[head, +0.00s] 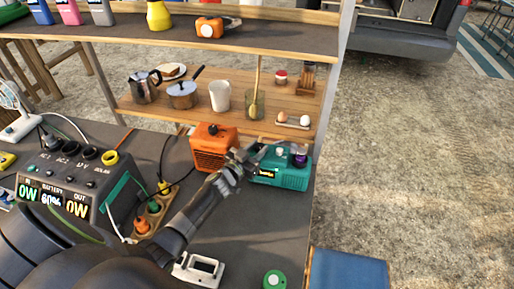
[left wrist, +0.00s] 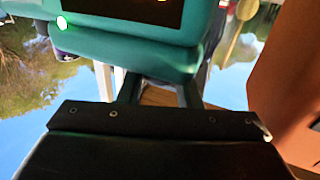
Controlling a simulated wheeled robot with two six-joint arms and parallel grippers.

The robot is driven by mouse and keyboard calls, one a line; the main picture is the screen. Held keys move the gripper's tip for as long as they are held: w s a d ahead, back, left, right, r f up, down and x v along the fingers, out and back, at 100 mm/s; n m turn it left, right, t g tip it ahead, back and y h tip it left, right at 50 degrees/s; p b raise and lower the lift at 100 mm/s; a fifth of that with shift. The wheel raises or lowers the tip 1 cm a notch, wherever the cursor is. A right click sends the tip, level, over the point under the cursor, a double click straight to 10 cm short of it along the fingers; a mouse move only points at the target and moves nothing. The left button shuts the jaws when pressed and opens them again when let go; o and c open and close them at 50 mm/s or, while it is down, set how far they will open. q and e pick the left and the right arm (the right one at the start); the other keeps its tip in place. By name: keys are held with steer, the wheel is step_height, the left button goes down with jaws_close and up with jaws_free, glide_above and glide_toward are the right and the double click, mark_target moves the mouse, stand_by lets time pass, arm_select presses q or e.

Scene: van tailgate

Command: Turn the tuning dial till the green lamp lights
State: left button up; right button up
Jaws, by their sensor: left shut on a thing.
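The teal radio (head: 283,175) stands near the right edge of the grey table, with a dark lit display on its front. A pale dial (head: 280,152) is on its top, beside a purple knob (head: 300,160). My left gripper (head: 270,150) reaches in from the left and is shut on the dial; its fingers partly hide the grip. My right gripper is not in view.
An orange box (head: 213,150) stands just left of the radio, close to my left wrist. A power station (head: 75,185) and an orange-socketed power strip (head: 150,217) lie further left. A shelf (head: 145,100) with cups and pots stands behind.

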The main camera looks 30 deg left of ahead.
arm_select(q)
steer(key=o, duration=1)
steer(key=shift+s+a, duration=0.1)
steer(key=shift+s, duration=0.5)
steer(key=s, duration=0.5)
steer(key=s+a, duration=0.1)
steer(key=s, duration=0.4)
steer(key=s+a+b, duration=0.1)
steer(key=s, duration=0.5)
steer(key=shift+a, duration=0.15)
